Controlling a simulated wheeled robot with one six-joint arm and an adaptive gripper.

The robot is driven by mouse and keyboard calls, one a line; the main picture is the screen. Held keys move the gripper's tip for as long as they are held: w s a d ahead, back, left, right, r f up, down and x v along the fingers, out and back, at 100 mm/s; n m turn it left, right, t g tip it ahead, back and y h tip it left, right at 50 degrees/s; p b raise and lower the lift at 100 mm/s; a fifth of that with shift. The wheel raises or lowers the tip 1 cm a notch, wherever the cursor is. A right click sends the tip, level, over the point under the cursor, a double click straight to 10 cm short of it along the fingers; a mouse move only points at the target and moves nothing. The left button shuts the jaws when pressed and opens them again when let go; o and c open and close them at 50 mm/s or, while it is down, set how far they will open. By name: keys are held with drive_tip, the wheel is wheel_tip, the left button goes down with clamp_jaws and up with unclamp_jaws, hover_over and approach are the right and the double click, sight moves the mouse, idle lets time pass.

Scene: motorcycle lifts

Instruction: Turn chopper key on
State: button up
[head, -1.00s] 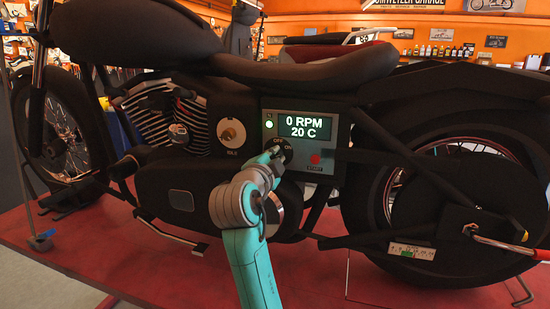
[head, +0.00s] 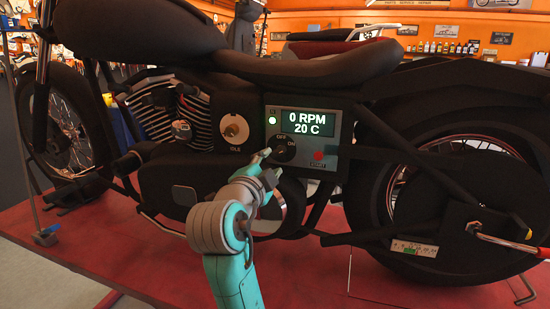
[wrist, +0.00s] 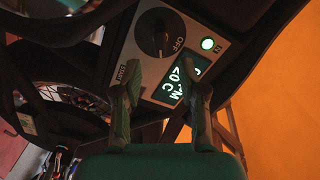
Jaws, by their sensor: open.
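The black chopper's grey control panel (head: 331,165) has a round dark key switch (head: 281,149) with OFF and ON labels. The lit display (head: 308,122) reads 0 RPM and 20 C. My gripper (head: 268,166) is open in front of the panel, just below and left of the switch. In the wrist view my gripper (wrist: 157,76) has spread, empty fingers, with the display partly behind one finger and the switch beyond their tips.
A red START button (head: 318,155) is right of the switch. A lit indicator (head: 272,120) is left of the display. An IDLE knob (head: 233,129) is farther left, by the engine (head: 170,105). The bike stands on a red platform (head: 150,275).

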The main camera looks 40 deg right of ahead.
drive_tip(key=shift+v, duration=2.45)
drive_tip(key=s+a+f+n+t+y, duration=0.25)
drive_tip(key=f+n, duration=0.25)
drive_tip(key=f, duration=0.4)
drive_tip(key=s+a+f+n+t+y, duration=0.1)
drive_tip(key=f+n+y, duration=0.3)
drive_tip(key=f, duration=0.5)
drive_tip(key=s+a+f+n+t+y, duration=0.1)
drive_tip(key=s+a+f+n+t, duration=0.1)
drive_tip(key=f+n, duration=0.55)
drive_tip(key=s+a+f+n+y, duration=0.4)
drive_tip(key=s+f+y, duration=0.1)
drive_tip(key=s+f, duration=0.7)
drive_tip(key=s+a+n+g+y, duration=0.1)
drive_tip(key=s+a+n+y, duration=0.1)
drive_tip(key=s, duration=2.3)
